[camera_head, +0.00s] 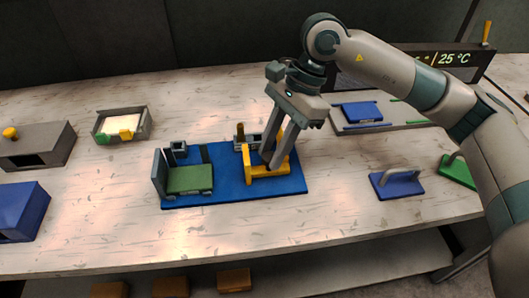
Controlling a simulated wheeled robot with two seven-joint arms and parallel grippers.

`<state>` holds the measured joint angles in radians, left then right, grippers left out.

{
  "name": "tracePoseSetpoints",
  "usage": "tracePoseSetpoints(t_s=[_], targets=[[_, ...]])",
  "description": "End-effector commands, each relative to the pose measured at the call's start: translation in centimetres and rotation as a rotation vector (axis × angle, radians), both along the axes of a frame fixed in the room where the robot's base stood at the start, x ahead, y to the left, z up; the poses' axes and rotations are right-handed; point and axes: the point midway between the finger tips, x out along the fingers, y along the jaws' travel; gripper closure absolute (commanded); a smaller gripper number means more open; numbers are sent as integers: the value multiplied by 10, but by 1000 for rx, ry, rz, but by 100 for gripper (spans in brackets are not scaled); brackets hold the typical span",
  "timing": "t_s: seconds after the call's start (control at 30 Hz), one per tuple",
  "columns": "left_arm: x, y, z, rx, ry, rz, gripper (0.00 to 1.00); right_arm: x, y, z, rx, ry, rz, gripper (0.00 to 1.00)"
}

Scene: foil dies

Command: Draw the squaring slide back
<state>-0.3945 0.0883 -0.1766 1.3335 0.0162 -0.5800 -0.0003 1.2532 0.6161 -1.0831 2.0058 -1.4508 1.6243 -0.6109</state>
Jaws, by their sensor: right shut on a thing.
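A yellow slide piece (267,173), which looks like the squaring slide, sits on the right part of a blue base plate (232,192). A green block (190,179) with a grey upright plate (160,172) at its left end stands on the left part of the same base. A clear strip of blue separates the green block and the yellow piece. My right gripper (269,158) reaches down from the upper right and is shut on the yellow piece. Its fingers hide part of the yellow piece and the small grey part behind. My left gripper is out of view.
A tray with a pale sheet (97,129) and grey and blue boxes (22,208) stand at left. Blue (397,186) and green (457,170) handled blocks lie at right. A grey rack with a blue block (362,112) and a temperature display (452,59) stand behind my right arm.

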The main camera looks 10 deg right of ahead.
Motion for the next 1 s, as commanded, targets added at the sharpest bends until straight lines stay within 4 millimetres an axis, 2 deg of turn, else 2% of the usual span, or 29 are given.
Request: tracePoseSetpoints(t_s=[0.23,0.27,0.3,0.73,0.87,1.0], targets=[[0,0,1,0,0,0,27,2,-3,1,-6,-3,-4,100],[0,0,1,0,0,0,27,2,-3,2,-6,-3,-5,67],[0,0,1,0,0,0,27,2,-3,2,-6,-3,-5,57],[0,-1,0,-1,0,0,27,2,-3,3,-5,-2,-3,56],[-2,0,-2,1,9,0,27,3,-6,11,-5,-2,-3,56],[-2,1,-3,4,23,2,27,6,-12,26,-4,-3,-5,56]])
